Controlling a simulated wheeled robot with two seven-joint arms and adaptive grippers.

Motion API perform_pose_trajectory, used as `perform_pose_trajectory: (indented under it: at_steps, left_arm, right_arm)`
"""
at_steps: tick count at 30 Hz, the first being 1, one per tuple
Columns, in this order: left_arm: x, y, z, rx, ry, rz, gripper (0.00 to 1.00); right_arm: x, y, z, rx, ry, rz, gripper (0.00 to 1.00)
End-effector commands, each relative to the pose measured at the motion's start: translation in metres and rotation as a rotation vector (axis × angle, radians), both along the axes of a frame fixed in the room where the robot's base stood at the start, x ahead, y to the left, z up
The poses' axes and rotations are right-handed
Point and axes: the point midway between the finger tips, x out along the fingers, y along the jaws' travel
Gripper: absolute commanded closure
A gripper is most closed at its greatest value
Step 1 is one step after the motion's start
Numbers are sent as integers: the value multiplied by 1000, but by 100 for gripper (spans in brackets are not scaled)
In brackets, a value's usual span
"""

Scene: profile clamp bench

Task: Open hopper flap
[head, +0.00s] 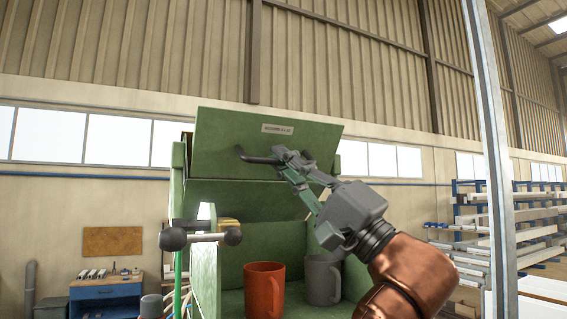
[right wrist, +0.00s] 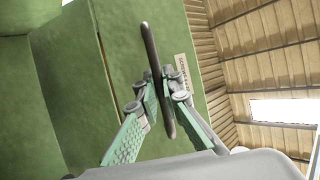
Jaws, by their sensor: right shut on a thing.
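The hopper flap (head: 225,130) is a green panel with a pale label, at the top of the green hopper (head: 205,275). It is raised and tilted, with the hopper's front open below it. Its dark bar handle (head: 252,158) runs across the panel. My right gripper (head: 290,160) is shut on the handle, coming from the lower right. In the right wrist view the handle (right wrist: 149,42) passes between the fingertips (right wrist: 163,92), in front of the flap (right wrist: 122,45). The gripper hides part of the handle. My left gripper is not in view.
An orange mug (head: 263,290) and a grey mug (head: 321,281) stand inside the hopper. A grey bar with dark knobs (head: 203,238) sticks out at the hopper's left. A metal post (head: 492,150) rises at the right, before racks of profiles (head: 530,215).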

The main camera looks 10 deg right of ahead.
Motion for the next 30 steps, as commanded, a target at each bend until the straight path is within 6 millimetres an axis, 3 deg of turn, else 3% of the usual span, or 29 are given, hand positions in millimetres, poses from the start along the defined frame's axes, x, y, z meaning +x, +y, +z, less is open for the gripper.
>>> perform_pose_trajectory:
  at_steps: [9,19,30]
  left_arm:
    - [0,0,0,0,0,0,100]
    - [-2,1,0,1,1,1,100]
    - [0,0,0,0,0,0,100]
  right_arm:
    - [-1,0,0,1,-1,0,75]
    - [-2,-2,-2,1,0,-1,75]
    - [-38,-41,-42,2,-5,-2,75]
